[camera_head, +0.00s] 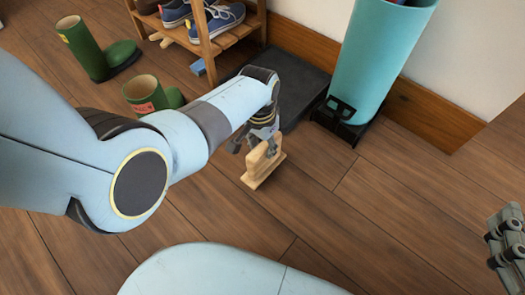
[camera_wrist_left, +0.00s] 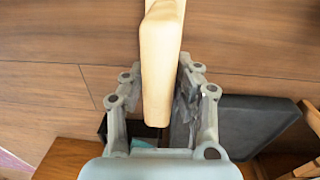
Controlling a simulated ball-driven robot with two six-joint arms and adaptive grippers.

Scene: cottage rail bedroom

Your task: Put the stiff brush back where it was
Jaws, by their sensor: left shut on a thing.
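The stiff brush (camera_head: 264,170), a pale wooden piece, is in my left gripper (camera_head: 262,140). The gripper is shut on it, just above or at the plank floor; I cannot tell whether the brush touches the floor. In the left wrist view the brush (camera_wrist_left: 162,55) stands between the two fingers of the left gripper (camera_wrist_left: 160,95). Its bristles cannot be made out. My right gripper (camera_head: 508,245) is at the right edge, partly cut off and far from the brush; its opening cannot be told.
A dark tray or mat (camera_head: 300,88) lies behind the left gripper, beside a wooden shoe rack (camera_head: 206,45) with blue shoes (camera_head: 218,20). A teal bin (camera_head: 380,55) stands by the wall. Green boots (camera_head: 85,45) stand left. The floor (camera_head: 370,220) at right is clear.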

